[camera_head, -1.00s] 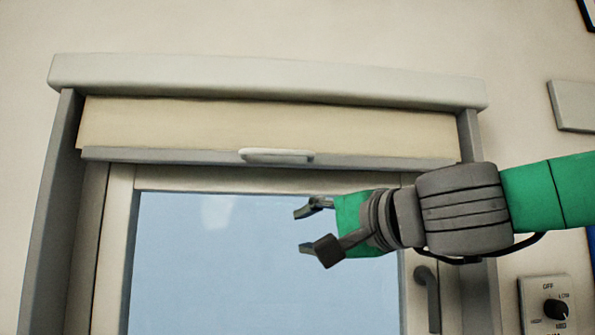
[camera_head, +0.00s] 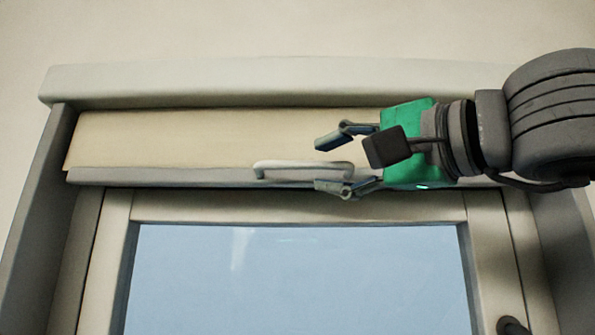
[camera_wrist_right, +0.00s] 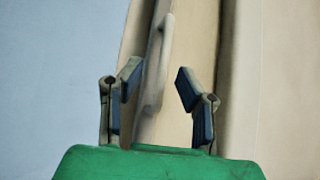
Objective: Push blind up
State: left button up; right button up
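The cream blind (camera_head: 200,138) is mostly rolled up, with a short strip showing below the top casing. A grey bottom bar (camera_head: 160,177) runs along its lower edge, and a pale handle (camera_head: 300,165) sticks out from the bar. My right gripper (camera_head: 328,165) is open at the right end of the handle, one finger above it and one below. In the right wrist view, the handle (camera_wrist_right: 158,65) rises between the two spread fingers, nearer the left one. I cannot tell whether a finger touches it. My left gripper is not in view.
The blind's top casing (camera_head: 250,82) juts out just above the gripper. Grey side frames (camera_head: 35,215) flank the window. The window pane (camera_head: 290,280) lies below, with a dark window handle (camera_head: 512,326) at the lower right.

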aim_at(303, 165)
jog(key=shift+w+a+r, duration=0.1)
jog(key=shift+w+a, duration=0.25)
jog(key=shift+w, duration=0.4)
jog(key=shift+w+a+r, duration=0.3)
jog(key=shift+w+a, duration=0.15)
jog(key=shift+w, duration=0.1)
jog(key=shift+w+a, duration=0.25)
jog(key=shift+a, duration=0.55)
jog(key=shift+w+a, duration=0.2)
jog(key=shift+a, duration=0.55)
jog(key=shift+d, duration=0.25)
grip_shut()
jog(key=shift+w+d, duration=0.1)
jog(key=shift+w, duration=0.05)
jog(key=shift+r, duration=0.1)
